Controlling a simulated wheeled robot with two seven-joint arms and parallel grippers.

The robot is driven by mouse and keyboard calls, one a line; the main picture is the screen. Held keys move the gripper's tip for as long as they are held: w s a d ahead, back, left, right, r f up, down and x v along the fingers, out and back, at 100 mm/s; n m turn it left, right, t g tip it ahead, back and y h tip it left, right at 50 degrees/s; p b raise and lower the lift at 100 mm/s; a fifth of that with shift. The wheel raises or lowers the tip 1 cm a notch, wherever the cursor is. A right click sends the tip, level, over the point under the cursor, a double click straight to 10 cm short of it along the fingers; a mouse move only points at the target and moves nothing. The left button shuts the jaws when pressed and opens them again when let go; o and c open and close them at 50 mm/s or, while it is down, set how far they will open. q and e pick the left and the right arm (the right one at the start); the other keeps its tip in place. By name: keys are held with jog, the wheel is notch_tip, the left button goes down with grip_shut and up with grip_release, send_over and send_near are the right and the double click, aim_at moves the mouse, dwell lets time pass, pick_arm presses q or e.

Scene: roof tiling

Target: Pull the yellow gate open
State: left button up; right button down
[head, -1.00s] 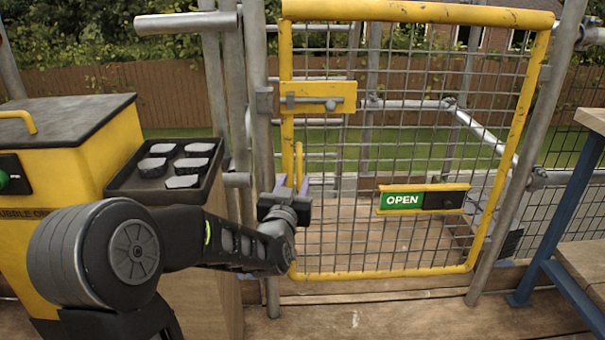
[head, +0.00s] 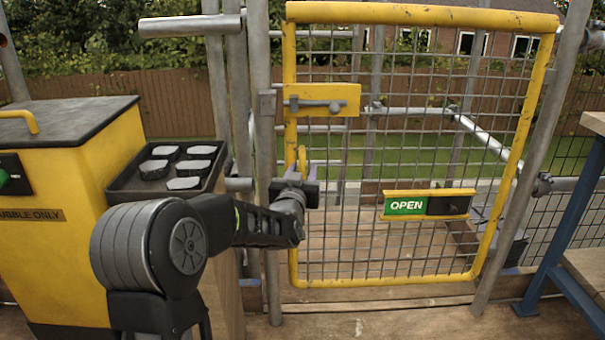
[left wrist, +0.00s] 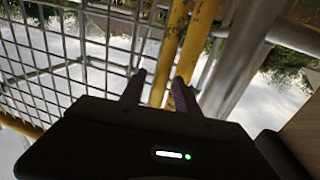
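The yellow gate (head: 424,13) has a tubular frame filled with grey wire mesh. It stands between scaffold posts and looks in line with them. A yellow plate with a grey bolt (head: 322,102) is at its upper left, and a green OPEN sign (head: 406,206) at its lower right. A yellow pull handle (head: 302,157) sits by its left upright. My left gripper (head: 294,178) is at this handle, partly hiding it. In the left wrist view, the fingers (left wrist: 158,90) are apart, with the yellow handle bar (left wrist: 166,55) running between them; contact is unclear. My right gripper is out of view.
A grey scaffold post (head: 265,170) is left of the gate. A blue-legged bench (head: 565,235) is at the right. Wooden boards cover the floor.

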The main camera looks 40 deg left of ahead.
pick_arm(q)
grip_shut()
dwell(1.3)
